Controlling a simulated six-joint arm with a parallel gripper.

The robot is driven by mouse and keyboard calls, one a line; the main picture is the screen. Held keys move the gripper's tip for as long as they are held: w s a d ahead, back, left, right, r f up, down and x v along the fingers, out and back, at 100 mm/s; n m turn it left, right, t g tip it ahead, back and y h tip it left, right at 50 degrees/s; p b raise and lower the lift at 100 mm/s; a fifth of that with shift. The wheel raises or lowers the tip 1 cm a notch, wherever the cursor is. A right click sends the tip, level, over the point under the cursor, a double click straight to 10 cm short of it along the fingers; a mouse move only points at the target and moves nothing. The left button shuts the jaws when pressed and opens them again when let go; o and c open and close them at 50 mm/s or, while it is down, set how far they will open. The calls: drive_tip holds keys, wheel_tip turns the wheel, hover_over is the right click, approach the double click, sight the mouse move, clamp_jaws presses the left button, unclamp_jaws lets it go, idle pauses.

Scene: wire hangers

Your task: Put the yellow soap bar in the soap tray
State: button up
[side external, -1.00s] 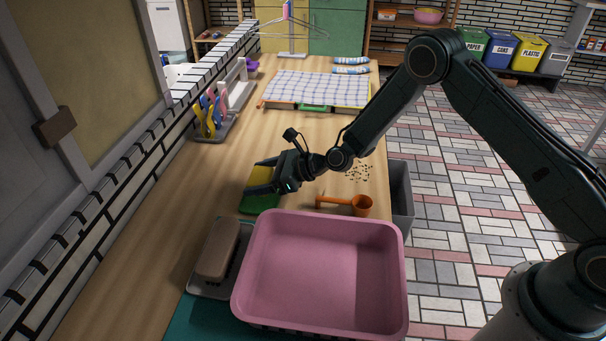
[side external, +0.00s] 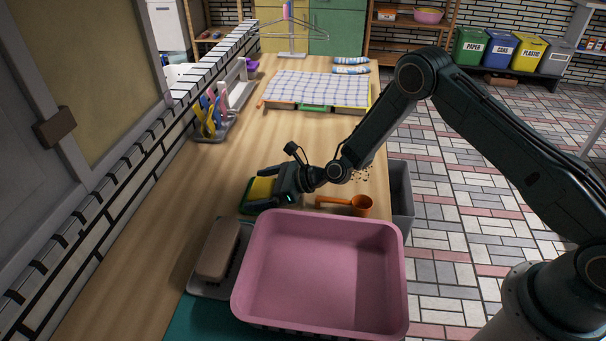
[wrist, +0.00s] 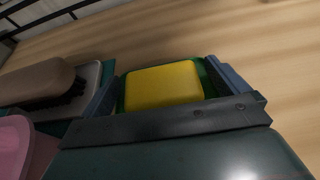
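The yellow soap bar (side external: 262,188) lies on a green tray (side external: 245,197), which I take to be the soap tray. In the wrist view the yellow soap bar (wrist: 164,84) sits flat, with the green tray (wrist: 212,82) showing around its edges. My gripper (side external: 257,187) is low over the tray. Its two fingers stand on either side of the soap. In the wrist view my gripper (wrist: 165,78) is open, with thin green strips between the soap and each finger. Part of the tray is hidden by the fingers and palm.
A pink basin (side external: 320,275) stands close in front, with a brown brush (side external: 217,250) on a grey tray to its left. An orange scoop (side external: 361,205) lies right of my gripper. A checked cloth (side external: 318,88) lies farther back. The wooden counter between is mostly clear.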

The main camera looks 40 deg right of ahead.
drive_tip(key=shift+r, duration=0.15)
drive_tip(key=shift+v, duration=6)
drive_tip(key=shift+s+a+r+n, duration=0.1)
drive_tip(key=shift+r+n, duration=0.15)
drive_tip(key=shift+n, duration=0.05)
drive_tip(key=s+d+r+n+g+h, duration=0.1)
drive_tip(key=s+r+n+g+h, duration=0.1)
drive_tip(key=s+r+n, duration=0.5)
drive_tip(key=s+d+r+n+g+h, duration=0.1)
drive_tip(key=s+r+n, duration=0.3)
drive_tip(key=r+n, duration=0.55)
drive_tip(key=s+d+r+n+h, duration=0.2)
drive_tip(key=s+d+r+n, duration=0.1)
drive_tip(key=s, duration=0.4)
drive_tip(key=s+d+r+n+h, duration=0.2)
drive_tip(key=s+d+r+n, duration=0.1)
drive_tip(key=s, duration=0.5)
drive_tip(key=s+d+r+n+h, duration=0.2)
drive_tip(key=s+d+r+n, duration=0.1)
drive_tip(key=s, duration=0.5)
drive_tip(key=shift+d+n+g, duration=0.4)
drive_tip(key=shift+d+n, duration=0.05)
drive_tip(key=shift+d, duration=0.35)
